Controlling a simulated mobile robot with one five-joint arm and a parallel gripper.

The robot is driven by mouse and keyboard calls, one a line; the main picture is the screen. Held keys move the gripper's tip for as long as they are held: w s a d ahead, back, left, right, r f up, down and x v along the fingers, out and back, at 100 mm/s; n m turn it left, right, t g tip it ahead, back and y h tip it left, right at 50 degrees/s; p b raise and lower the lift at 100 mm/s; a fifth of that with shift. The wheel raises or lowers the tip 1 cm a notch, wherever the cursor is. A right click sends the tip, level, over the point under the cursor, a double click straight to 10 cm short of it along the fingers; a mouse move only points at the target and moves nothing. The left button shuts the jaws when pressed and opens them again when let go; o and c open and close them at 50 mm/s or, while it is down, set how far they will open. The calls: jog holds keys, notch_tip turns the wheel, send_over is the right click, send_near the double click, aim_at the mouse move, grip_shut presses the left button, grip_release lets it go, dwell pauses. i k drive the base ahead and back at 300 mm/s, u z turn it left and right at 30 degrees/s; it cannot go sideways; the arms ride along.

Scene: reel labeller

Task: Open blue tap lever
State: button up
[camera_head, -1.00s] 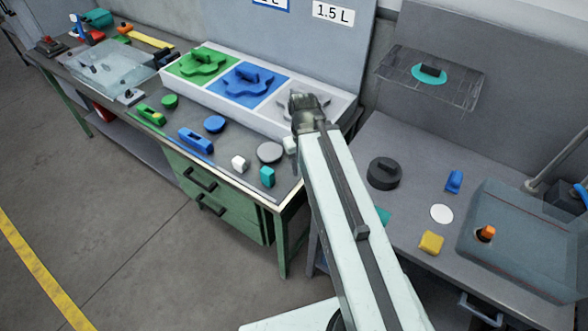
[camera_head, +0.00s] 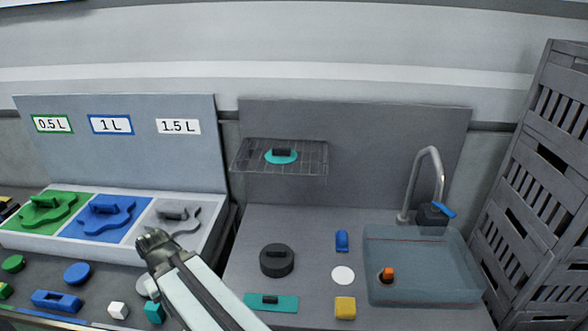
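The blue tap lever (camera_head: 443,209) sits on a dark block at the base of the curved grey tap (camera_head: 434,170), at the back of the sink, right of centre. The sink (camera_head: 420,290) is a translucent grey basin with an orange-topped piece (camera_head: 387,274) at its left side. My gripper (camera_head: 150,240) is at the left, in front of the grey 1.5 L section, far from the lever. Its fingers are too small and foreshortened to tell whether they are open or shut.
A wire shelf (camera_head: 310,163) holding a teal disc is on the back panel. A black round container (camera_head: 277,261), a blue piece (camera_head: 342,241), a white disc (camera_head: 343,276), a yellow block (camera_head: 345,308) and a teal plate (camera_head: 284,303) lie left of the sink. Stacked grey crates (camera_head: 530,200) stand right.

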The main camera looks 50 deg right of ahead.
aim_at(444, 209)
jog(key=k, duration=0.5)
jog(key=z, duration=1.45)
jog(key=k, duration=0.6)
jog(key=z, duration=0.55)
jog(key=i, duration=0.9)
jog(key=u, duration=0.35)
